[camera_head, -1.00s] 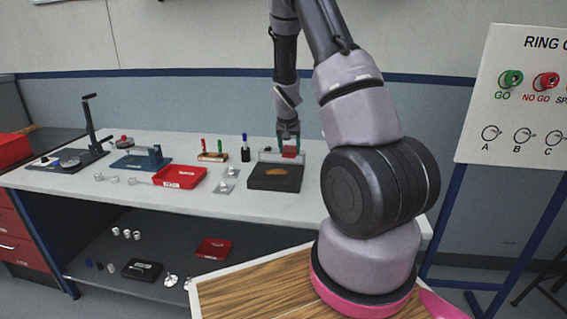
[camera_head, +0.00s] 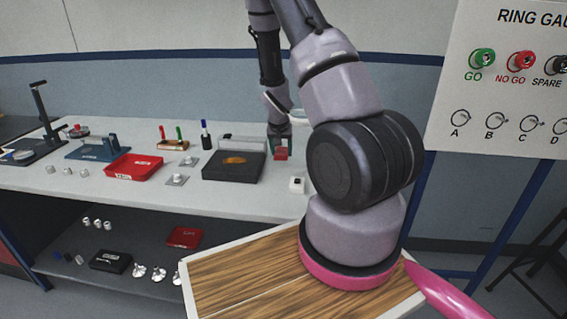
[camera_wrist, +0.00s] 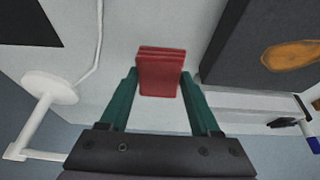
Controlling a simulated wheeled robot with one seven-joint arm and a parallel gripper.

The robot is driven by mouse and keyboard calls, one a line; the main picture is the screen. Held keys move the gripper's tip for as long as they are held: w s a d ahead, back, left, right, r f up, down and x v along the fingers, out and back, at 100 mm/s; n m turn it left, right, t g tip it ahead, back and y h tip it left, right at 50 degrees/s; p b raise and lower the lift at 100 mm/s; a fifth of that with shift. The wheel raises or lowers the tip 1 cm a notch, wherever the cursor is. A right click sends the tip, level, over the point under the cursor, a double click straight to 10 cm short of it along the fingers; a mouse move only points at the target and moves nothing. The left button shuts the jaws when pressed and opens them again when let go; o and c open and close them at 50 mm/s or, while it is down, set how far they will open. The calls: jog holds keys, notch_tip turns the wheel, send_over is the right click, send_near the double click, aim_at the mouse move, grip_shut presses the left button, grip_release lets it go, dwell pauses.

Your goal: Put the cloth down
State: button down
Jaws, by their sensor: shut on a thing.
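The cloth is a small red folded pad (camera_head: 282,154), in the head view at the right part of the bench. It also shows in the wrist view as a red layered block (camera_wrist: 161,72) between my fingertips. My gripper (camera_head: 279,141), with green fingers, is shut on the cloth and points down at the bench. In the wrist view my gripper (camera_wrist: 160,76) has one finger on each side of it. I cannot tell whether the cloth touches the bench top or hangs just above it.
A black tray (camera_head: 218,170) with an orange-brown oval piece (camera_head: 234,160) lies left of the cloth. A red tray (camera_head: 150,168) and marker stand (camera_head: 173,145) are farther left. A small white block (camera_head: 297,184) sits in front of the cloth. Light bench surface (camera_wrist: 110,60) shows around it.

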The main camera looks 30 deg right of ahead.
aim_at(282, 169)
jog(key=shift+f, duration=2.4)
jog(key=shift+f, duration=0.15)
jog(key=shift+c, duration=0.6)
grip_release()
